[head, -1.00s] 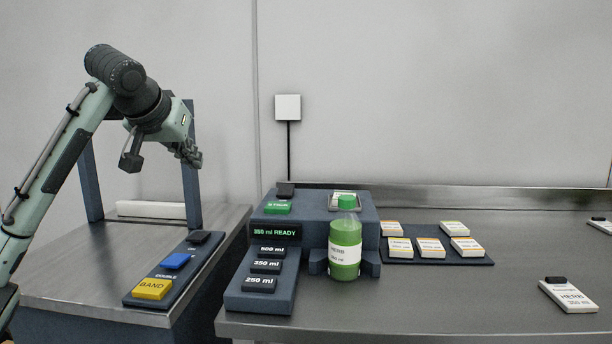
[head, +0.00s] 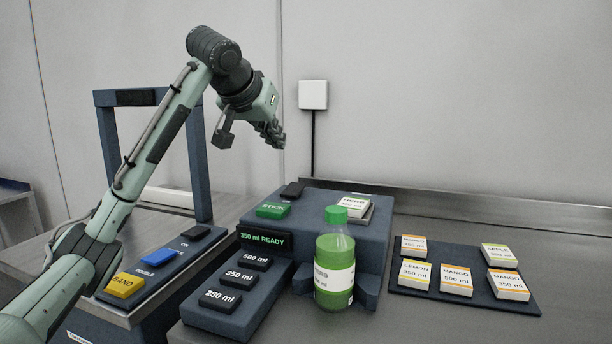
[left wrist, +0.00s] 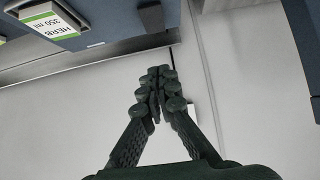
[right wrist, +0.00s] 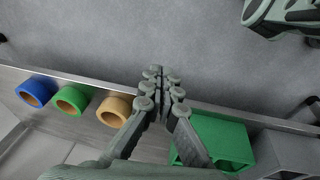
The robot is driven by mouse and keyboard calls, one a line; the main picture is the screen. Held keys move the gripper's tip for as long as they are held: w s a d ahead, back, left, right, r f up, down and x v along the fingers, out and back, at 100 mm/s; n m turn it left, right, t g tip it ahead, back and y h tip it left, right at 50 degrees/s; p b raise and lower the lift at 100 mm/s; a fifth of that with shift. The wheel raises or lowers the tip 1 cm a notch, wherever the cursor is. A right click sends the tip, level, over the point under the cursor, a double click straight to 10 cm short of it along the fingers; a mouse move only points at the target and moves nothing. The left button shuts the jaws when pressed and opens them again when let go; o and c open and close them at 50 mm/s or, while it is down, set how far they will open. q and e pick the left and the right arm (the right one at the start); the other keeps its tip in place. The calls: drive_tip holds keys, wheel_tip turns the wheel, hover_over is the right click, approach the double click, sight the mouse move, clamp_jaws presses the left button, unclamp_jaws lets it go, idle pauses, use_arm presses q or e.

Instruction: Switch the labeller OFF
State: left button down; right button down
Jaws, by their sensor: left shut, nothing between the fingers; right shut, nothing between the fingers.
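A dark blue machine block (head: 345,230) stands mid-bench, with a green button (head: 273,211) that seems to read STICK and a black switch (head: 293,189) behind it. The word beside the black switch is too small to read. An HERB label card (head: 354,206) lies on top; it also shows in the left wrist view (left wrist: 50,24). My left gripper (head: 278,140) is shut and empty, above the back of this block and touching nothing. My right gripper (right wrist: 161,82) is shut and empty, seen only in the right wrist view.
A green-capped bottle (head: 334,270) stands before the block, beside the volume buttons (head: 240,276). At left, a panel carries yellow (head: 125,286), blue (head: 156,257) and black (head: 195,233) buttons near a blue arch (head: 106,150). Label cards lie on a mat (head: 405,284). Coloured rings (right wrist: 70,100) appear at right wrist.

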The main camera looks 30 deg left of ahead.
use_arm(q)
hover_over(292, 189)
drive_tip(key=s, duration=0.1)
wheel_tip(292, 189, down, 6)
drive_tip(key=shift+d+r+p, duration=0.15)
drive_tip(key=shift+p, duration=0.15)
drive_tip(key=f, duration=0.1)
drive_tip(key=w+f, duration=0.1)
drive_tip(key=f, duration=0.1)
drive_tip(key=shift+f, duration=0.7)
use_arm(e)
drive_tip(key=shift+s+d+f, duration=0.2)
drive_tip(key=shift+s+f, duration=0.25)
drive_tip(key=shift+f, duration=0.15)
drive_tip(key=shift+s+d+f, duration=0.2)
drive_tip(key=shift+s+f, duration=0.2)
drive_tip(key=shift+f, duration=0.2)
